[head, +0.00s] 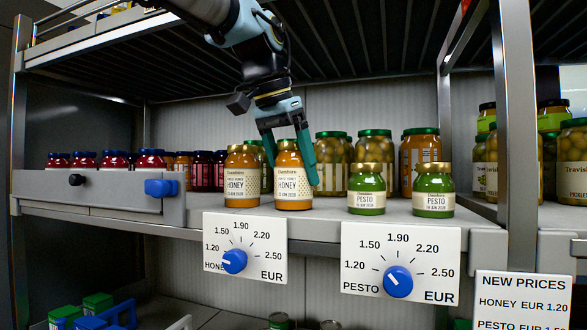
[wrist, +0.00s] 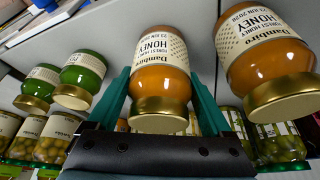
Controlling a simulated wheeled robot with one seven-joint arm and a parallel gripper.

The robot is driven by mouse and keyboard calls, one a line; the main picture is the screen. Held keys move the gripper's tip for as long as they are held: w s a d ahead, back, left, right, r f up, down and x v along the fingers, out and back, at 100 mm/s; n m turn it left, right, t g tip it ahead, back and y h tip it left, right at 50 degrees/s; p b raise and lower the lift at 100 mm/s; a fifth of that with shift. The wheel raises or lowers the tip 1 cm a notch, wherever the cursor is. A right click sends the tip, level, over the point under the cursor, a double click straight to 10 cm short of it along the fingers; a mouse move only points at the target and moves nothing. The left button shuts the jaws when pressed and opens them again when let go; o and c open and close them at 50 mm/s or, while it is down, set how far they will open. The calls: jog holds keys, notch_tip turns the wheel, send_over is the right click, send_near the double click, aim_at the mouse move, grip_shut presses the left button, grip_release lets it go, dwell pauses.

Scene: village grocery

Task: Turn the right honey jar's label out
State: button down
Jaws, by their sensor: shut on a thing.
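The right honey jar (head: 293,187), amber with a gold lid, stands upright at the shelf front. My gripper (head: 289,148) reaches down from above, its green fingers shut on the sides of this jar. The jar's cream label faces outward, HONEY readable left of its middle and a dotted part to the right. In the wrist view the jar (wrist: 160,85) appears upside down between the fingers, label text visible. The left honey jar (head: 242,178) stands close beside it on the left, its HONEY label also facing out.
Two green pesto jars (head: 366,188) stand to the right. Jars of olives (head: 375,150) stand close behind. A grey drawer-like unit with a blue knob (head: 161,187) is at left. Price dials for honey (head: 234,261) and pesto (head: 398,282) hang below the shelf edge. An upper shelf (head: 370,50) lies overhead.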

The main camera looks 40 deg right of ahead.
grip_release()
jog(key=v, duration=1.1)
jog(key=shift+d, duration=0.1)
